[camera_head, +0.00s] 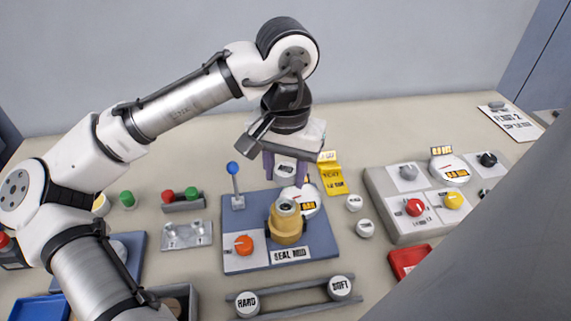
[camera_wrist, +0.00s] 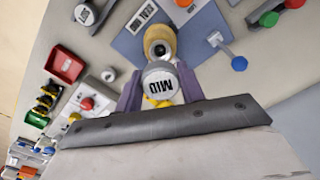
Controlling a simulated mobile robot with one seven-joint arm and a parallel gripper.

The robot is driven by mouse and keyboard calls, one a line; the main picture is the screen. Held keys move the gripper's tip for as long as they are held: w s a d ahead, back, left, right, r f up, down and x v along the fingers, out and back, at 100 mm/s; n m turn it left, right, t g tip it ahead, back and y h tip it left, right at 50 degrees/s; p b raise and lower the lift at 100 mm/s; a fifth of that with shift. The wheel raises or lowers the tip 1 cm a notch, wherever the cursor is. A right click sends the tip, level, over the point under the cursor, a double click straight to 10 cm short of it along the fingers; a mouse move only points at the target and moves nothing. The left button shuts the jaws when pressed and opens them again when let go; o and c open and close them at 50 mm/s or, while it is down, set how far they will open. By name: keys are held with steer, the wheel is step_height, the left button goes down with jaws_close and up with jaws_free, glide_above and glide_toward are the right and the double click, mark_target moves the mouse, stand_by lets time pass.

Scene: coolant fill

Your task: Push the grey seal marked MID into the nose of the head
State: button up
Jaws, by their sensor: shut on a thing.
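The grey seal marked MID (camera_wrist: 160,82) is between the two purple fingers of my gripper (camera_wrist: 160,88), with its lettered face toward the wrist camera. My gripper (camera_head: 285,172) is shut on the seal, which shows partly between the fingers in the head view (camera_head: 285,169). The brass-yellow head (camera_head: 287,228) stands on the blue board (camera_head: 325,243) behind a SEAL MID label (camera_head: 290,254). Its round nose (camera_head: 286,206) faces up, below my gripper. In the wrist view the nose (camera_wrist: 160,48) shows just beyond the seal, which appears apart from it.
A blue-knobbed lever (camera_head: 235,180), a dial (camera_head: 304,204) and an orange knob (camera_head: 243,244) surround the head. Round pieces marked HARD (camera_head: 247,304) and SOFT (camera_head: 340,287) sit on a front rail. A control panel (camera_head: 385,210) and red tray (camera_head: 405,258) lie right.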

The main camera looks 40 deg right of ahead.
steer(key=b, duration=0.2)
glide_above(285, 210)
steer(key=shift+f, duration=2.5)
steer(key=shift+p, duration=0.8)
steer(key=shift+f+b, duration=0.65)
steer(key=shift+f, duration=0.45)
steer(key=shift+r, duration=0.1)
steer(key=shift+r+p, duration=0.75)
steer(key=shift+p, duration=0.25)
steer(key=shift+p, duration=0.85)
stand_by(0.8)
steer(key=shift+f, duration=0.25)
stand_by(0.3)
